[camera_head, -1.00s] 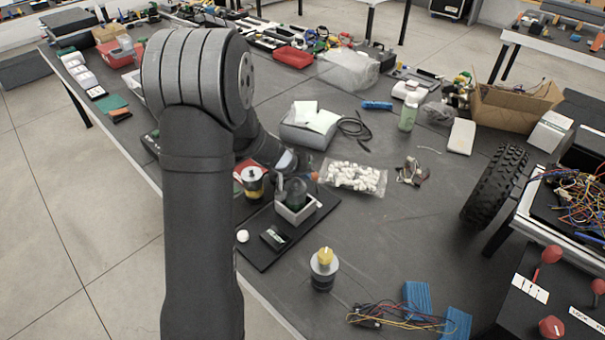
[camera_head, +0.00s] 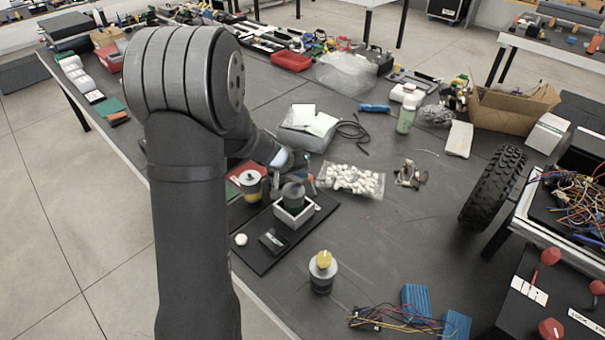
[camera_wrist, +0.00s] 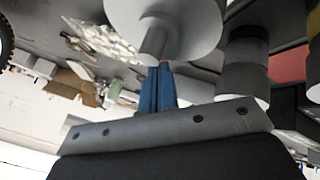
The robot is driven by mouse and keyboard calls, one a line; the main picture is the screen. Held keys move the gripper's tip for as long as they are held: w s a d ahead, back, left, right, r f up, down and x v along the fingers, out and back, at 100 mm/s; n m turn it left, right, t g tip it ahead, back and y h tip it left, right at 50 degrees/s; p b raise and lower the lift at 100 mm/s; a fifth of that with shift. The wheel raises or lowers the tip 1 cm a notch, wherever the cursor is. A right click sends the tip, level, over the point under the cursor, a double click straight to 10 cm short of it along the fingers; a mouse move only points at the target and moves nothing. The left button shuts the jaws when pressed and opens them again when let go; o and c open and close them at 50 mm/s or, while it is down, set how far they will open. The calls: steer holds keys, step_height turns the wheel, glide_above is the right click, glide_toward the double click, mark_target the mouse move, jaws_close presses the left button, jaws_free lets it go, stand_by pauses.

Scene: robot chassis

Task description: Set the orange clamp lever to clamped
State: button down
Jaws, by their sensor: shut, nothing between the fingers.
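A small orange piece (camera_head: 309,184), possibly the clamp lever, shows beside a white square holder (camera_head: 297,219) with a dark green cylinder (camera_head: 292,195) in it. It is too small to tell its setting. The holder sits on a black base plate (camera_head: 262,255). My gripper is mostly hidden behind my arm in the head view. In the wrist view my gripper (camera_wrist: 157,88) has its blue fingers shut and empty. They point at a white disc with a grey stub (camera_wrist: 155,40); contact cannot be told. No orange lever is clear in the wrist view.
A bag of white pieces (camera_head: 351,180) lies to the right. Red-knobbed levers (camera_head: 550,257) are at far right.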

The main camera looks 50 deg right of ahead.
mark_target(311, 184)
steer(key=v, duration=0.9)
steer(key=shift+f, duration=0.1)
steer(key=shift+w+f, duration=1.1)
steer(key=shift+f, duration=0.1)
steer(key=x, duration=1)
